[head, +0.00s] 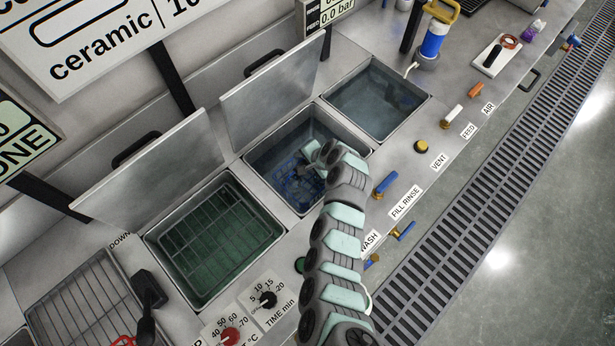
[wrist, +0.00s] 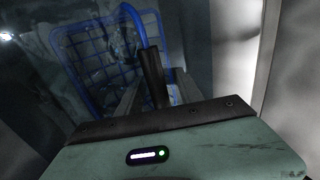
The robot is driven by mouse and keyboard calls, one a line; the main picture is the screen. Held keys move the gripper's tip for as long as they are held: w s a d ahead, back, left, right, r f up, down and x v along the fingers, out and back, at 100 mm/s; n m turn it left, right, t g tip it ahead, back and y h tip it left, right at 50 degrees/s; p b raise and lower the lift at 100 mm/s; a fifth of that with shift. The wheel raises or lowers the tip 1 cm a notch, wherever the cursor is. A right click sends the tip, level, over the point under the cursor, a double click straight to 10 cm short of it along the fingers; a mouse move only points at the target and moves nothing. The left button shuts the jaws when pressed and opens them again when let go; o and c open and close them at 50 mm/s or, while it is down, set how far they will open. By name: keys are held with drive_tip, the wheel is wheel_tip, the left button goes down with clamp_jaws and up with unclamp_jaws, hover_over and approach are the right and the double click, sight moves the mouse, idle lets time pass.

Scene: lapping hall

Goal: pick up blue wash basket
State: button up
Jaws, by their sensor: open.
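The blue wash basket (head: 297,182) sits low inside the middle basin (head: 265,165). It is a wire basket, and part of it is hidden by my gripper and arm. In the wrist view, the blue basket (wrist: 98,48) shows its wire grid and a raised blue handle with a dark sleeve (wrist: 152,78). My gripper (head: 317,160) reaches down into the middle basin above the basket's right side. In the wrist view my gripper (wrist: 158,88) is open, with the dark sleeve appearing between its grey fingers. I cannot tell whether they touch it.
A basin with green liquid and a wire rack (head: 215,240) is at the left. Another open basin (head: 376,98) is at the upper right. Raised metal lids (head: 273,95) stand behind. Valves and blue levers (head: 386,185) line the front edge.

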drive_tip(key=shift+f, duration=0.1)
clamp_jaws()
idle(0.4)
idle(1.0)
